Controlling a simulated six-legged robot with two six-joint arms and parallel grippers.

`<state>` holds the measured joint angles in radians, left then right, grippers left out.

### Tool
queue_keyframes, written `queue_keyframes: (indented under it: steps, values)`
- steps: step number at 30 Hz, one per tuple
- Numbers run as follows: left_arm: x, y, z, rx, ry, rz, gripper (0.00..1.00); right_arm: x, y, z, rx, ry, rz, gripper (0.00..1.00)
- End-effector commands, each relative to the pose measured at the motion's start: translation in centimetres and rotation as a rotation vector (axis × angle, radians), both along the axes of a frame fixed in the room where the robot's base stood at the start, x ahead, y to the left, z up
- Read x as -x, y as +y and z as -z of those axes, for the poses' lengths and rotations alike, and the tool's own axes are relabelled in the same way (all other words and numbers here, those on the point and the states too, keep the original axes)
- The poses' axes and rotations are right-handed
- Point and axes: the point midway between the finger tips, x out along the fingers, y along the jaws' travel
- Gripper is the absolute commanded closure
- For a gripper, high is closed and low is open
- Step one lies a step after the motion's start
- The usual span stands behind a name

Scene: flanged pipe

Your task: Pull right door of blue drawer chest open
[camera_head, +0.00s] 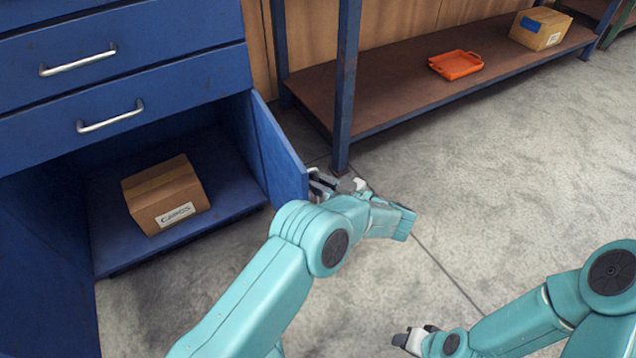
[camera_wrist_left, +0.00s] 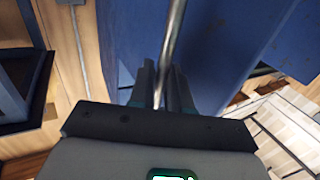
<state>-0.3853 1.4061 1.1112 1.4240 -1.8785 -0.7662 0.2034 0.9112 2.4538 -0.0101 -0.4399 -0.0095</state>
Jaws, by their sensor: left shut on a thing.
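The blue drawer chest (camera_head: 150,50) stands at the left in the head view. Its right door (camera_head: 278,150) stands swung open, its inner face towards the compartment. My left gripper (camera_head: 322,184) is at the door's free edge, on the outer side. In the left wrist view the fingers of my left gripper (camera_wrist_left: 162,85) are shut on a thin metal handle (camera_wrist_left: 174,38) in front of the blue door (camera_wrist_left: 225,50). The handle is hidden in the head view. My right gripper (camera_head: 413,338) is low over the floor, away from the chest; its finger opening is unclear.
A cardboard box (camera_head: 166,194) sits inside the open compartment. Two closed drawers with handles (camera_head: 110,116) are above it. A shelf rack (camera_head: 400,90) with a blue post (camera_head: 345,80) stands close behind the door, holding an orange tray (camera_head: 456,65) and another box (camera_head: 541,28). The floor (camera_head: 520,170) at right is clear.

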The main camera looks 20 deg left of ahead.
Motion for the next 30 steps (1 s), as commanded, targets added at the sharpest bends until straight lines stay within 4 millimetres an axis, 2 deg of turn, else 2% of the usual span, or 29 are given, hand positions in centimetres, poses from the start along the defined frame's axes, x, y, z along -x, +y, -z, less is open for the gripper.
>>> queue_keyframes:
  steps: [13, 14, 15, 25, 30]
  values:
    - [0.1, 0.2, -0.1, -0.001, 0.0, -0.006, 1.0, 0.0, 0.0, 0.0, 0.0, -0.001, 0.0, 0.57]
    - [0.1, 0.2, -0.1, -0.001, -0.001, -0.006, 0.79, 0.0, 0.0, 0.0, 0.0, -0.001, 0.0, 0.57]
    - [0.1, 0.2, -0.1, -0.001, -0.001, -0.006, 0.7, 0.0, 0.0, 0.0, 0.0, -0.001, 0.0, 0.57]
    - [-0.1, 0.0, -0.4, 0.0, -0.002, -0.004, 0.7, 0.1, 0.0, -0.2, 0.0, 0.002, -0.001, 0.57]
    - [-0.1, -0.1, -3.4, 0.0, -0.003, -0.004, 0.7, 0.9, 0.2, -1.7, -0.006, 0.03, -0.004, 0.57]
